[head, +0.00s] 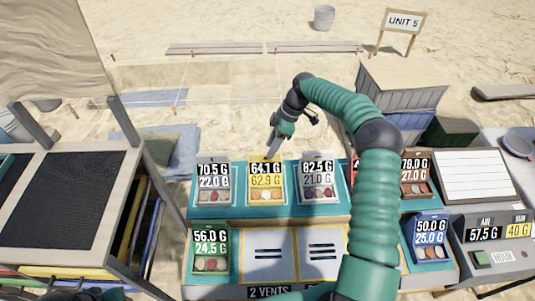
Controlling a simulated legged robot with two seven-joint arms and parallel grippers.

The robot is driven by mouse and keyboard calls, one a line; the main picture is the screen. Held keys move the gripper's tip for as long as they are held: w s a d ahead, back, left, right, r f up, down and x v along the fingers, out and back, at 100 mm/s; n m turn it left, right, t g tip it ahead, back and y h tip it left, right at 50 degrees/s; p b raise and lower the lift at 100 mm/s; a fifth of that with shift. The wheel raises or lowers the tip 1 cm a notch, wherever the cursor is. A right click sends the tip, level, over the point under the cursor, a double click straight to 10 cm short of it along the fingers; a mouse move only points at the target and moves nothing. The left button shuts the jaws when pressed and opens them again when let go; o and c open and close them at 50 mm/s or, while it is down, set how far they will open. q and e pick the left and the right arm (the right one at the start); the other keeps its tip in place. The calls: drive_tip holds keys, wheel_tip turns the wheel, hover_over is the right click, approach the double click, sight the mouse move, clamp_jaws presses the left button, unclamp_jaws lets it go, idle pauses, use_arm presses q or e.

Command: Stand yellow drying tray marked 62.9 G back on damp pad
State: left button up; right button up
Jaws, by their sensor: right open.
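The yellow drying tray (266,194) stands in the back row of the teal rack, between two grey-white trays. Its label reads 64.1 G on black above 62.9 G on yellow, with small round pieces below. My right gripper (272,153) is open, its fingers pointing down at the top edge of the yellow tray. I cannot tell whether they touch it. No surface is clearly marked as the damp pad. A dark mesh panel (62,200) lies on the left table.
Grey-white trays marked 70.5 G (213,197) and 82.5 G (317,196) flank the yellow one closely. A green tray (210,265) and a blue tray (430,252) stand in front. Two vent panels (267,268) lie between them. My right arm hides part of the rack.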

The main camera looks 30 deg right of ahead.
drive_tip(key=w+v, duration=0.1)
drive_tip(key=v, duration=0.6)
drive_tip(key=s+a+f+m+h, duration=0.1)
drive_tip(key=s+a, duration=0.1)
drive_tip(key=a, duration=0.6)
drive_tip(key=s+a+f+m+h, duration=0.1)
drive_tip(key=s+a+h, duration=0.1)
drive_tip(key=a, duration=0.5)
use_arm(q)
drive_tip(key=shift+d, duration=0.1)
use_arm(e)
drive_tip(key=s+a+f+m, duration=0.1)
drive_tip(key=s+a+m, duration=0.2)
drive_tip(key=s, duration=0.6)
drive_tip(key=s+a+f+m+t+h, duration=0.1)
drive_tip(key=s+a+f+m, duration=0.1)
drive_tip(key=s+m, duration=0.4)
drive_tip(key=shift+s+a+t+h, duration=0.3)
drive_tip(key=shift+s+a, duration=0.2)
drive_tip(key=shift+s, duration=1.75)
